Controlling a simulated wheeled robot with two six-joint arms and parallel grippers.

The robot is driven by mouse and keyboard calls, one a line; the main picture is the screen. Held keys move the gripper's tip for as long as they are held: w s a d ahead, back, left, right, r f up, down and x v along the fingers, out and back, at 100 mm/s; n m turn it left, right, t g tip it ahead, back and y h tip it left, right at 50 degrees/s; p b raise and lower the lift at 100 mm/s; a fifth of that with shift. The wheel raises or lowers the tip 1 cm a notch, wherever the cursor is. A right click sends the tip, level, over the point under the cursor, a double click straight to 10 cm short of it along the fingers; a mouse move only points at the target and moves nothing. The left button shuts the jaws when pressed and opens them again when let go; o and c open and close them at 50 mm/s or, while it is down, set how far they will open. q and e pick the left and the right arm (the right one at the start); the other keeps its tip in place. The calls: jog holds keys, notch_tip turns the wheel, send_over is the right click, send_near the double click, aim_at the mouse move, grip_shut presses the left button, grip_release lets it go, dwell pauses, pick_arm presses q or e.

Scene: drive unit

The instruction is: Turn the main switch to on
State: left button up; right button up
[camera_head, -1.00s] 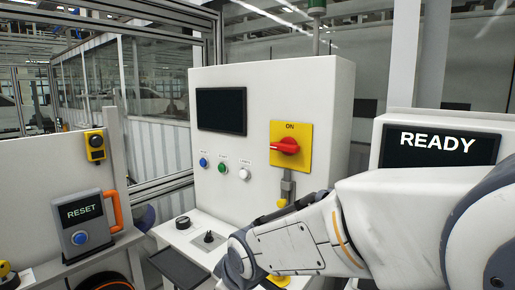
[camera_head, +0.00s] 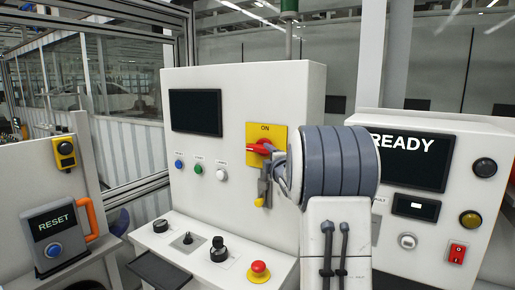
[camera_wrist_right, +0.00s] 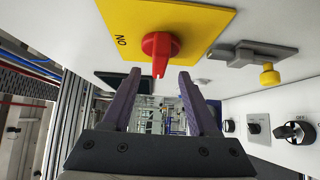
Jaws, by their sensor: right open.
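The main switch is a red rotary handle (camera_head: 258,148) on a yellow plate (camera_head: 266,131) marked ON, on the front of the white cabinet. The handle lies roughly sideways in the head view, not pointing up at the ON mark. My right gripper (camera_head: 273,158) is at the handle and hides part of it. In the right wrist view the red handle (camera_wrist_right: 160,50) points toward the open right gripper (camera_wrist_right: 158,82), its narrow end in line with the gap between the two fingers. The fingers do not appear closed on it. My left gripper is not in view.
A grey latch with a yellow knob (camera_wrist_right: 270,75) sits beside the plate. Below are a console with black knobs (camera_head: 218,250) and a red emergency button (camera_head: 259,270). A READY panel (camera_head: 410,158) stands right, a RESET box (camera_head: 55,235) left.

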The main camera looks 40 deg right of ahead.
aim_at(263, 151)
jog(key=p+x, duration=0.2)
jog(key=x, duration=0.3)
jog(key=shift+w+r, duration=0.1)
jog(key=shift+w, duration=0.2)
jog(key=shift+w+d+p, duration=0.25)
jog(key=shift+w+p, duration=0.05)
jog(key=shift+w, duration=0.1)
